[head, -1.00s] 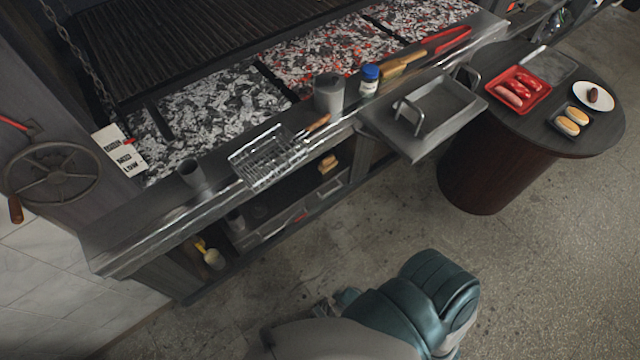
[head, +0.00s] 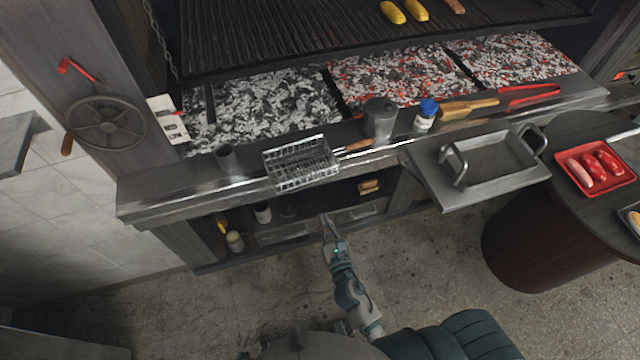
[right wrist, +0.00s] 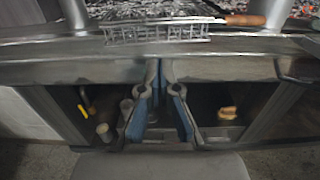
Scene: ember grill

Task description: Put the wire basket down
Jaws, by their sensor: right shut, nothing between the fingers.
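The wire basket (head: 301,164) rests on the steel ledge (head: 225,190) in front of the coals, its wooden handle (head: 354,146) pointing right. In the right wrist view the basket (right wrist: 157,30) lies along the ledge's edge, above and beyond my fingertips, with its handle to the right. My right gripper (head: 328,224) is shut and empty. It is in front of the lower shelf, below the basket and apart from it. Its two blue-sided fingers show in the right wrist view (right wrist: 161,70). My left gripper is out of view.
A grey cup (head: 226,158) stands left of the basket; a grey canister (head: 380,120) and a blue-capped jar (head: 426,115) stand right. A steel tray (head: 493,165) sits farther right. The round table (head: 560,150) holds a red sausage tray (head: 596,190). Open floor lies in front.

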